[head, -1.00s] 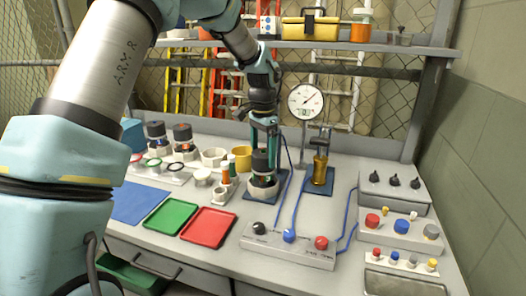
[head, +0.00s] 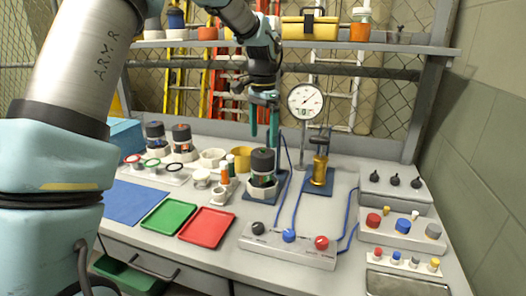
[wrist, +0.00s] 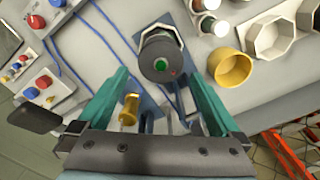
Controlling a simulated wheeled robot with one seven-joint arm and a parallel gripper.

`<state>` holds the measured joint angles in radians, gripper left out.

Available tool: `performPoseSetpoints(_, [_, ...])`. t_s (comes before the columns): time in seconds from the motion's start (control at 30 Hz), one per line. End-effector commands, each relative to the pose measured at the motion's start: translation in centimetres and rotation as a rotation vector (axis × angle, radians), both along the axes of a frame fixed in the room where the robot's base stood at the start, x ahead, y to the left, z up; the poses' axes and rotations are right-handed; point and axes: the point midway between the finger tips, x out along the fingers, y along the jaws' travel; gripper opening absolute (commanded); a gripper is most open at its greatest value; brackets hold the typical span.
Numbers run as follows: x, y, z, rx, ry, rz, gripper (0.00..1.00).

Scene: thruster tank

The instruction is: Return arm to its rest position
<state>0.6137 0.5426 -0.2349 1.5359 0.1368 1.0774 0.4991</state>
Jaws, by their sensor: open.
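My gripper (head: 264,122) is in the air above the back of the bench, its two teal fingers pointing down. In the wrist view my gripper (wrist: 162,98) is open, with nothing held between the fingers. A dark-capped thruster unit (head: 263,168) stands upright in a white holder on a blue mat, below the fingers and apart from them. In the wrist view the thruster's round top (wrist: 160,56), with a green centre, shows beyond the fingertips.
A dial gauge (head: 306,102) and a brass fitting (head: 320,170) stand just right of the gripper. A shelf (head: 385,47) runs behind the arm. Yellow cup (head: 243,158), red tray (head: 207,227), green tray (head: 169,217) and a control box with blue cables (head: 288,245) occupy the bench.

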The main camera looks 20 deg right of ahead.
Motion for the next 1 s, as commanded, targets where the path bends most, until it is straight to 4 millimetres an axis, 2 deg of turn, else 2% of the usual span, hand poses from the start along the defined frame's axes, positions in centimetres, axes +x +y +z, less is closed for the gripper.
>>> performPoseSetpoints(0.1, [0.0, -0.1, 2.0, -0.004, -0.002, -0.001, 1.0])
performPoseSetpoints(0.23, [0.0, 0.0, 3.5, -0.001, 0.001, -0.001, 1.0])
performPoseSetpoints(0.47, [-0.1, 0.0, 4.4, 0.001, 0.002, 0.0, 1.0])
performPoseSetpoints(0.57, [0.2, 1.1, 4.1, 0.0, -0.002, 0.029, 1.0])
performPoseSetpoints(0.67, [0.9, 4.4, 3.2, -0.002, -0.011, 0.125, 1.0])
performPoseSetpoints(0.77, [1.2, 10.1, 1.4, -0.01, -0.025, 0.294, 1.0])
performPoseSetpoints(0.8, [1.1, 12.8, 0.6, -0.015, -0.032, 0.375, 1.0])
performPoseSetpoints(0.87, [0.7, 16.8, -0.6, -0.025, -0.043, 0.501, 1.0])
performPoseSetpoints(0.9, [0.1, 19.5, -1.4, -0.032, -0.049, 0.586, 1.0])
performPoseSetpoints(1.0, [-2.1, 25.7, -3.4, -0.051, -0.068, 0.798, 1.0])
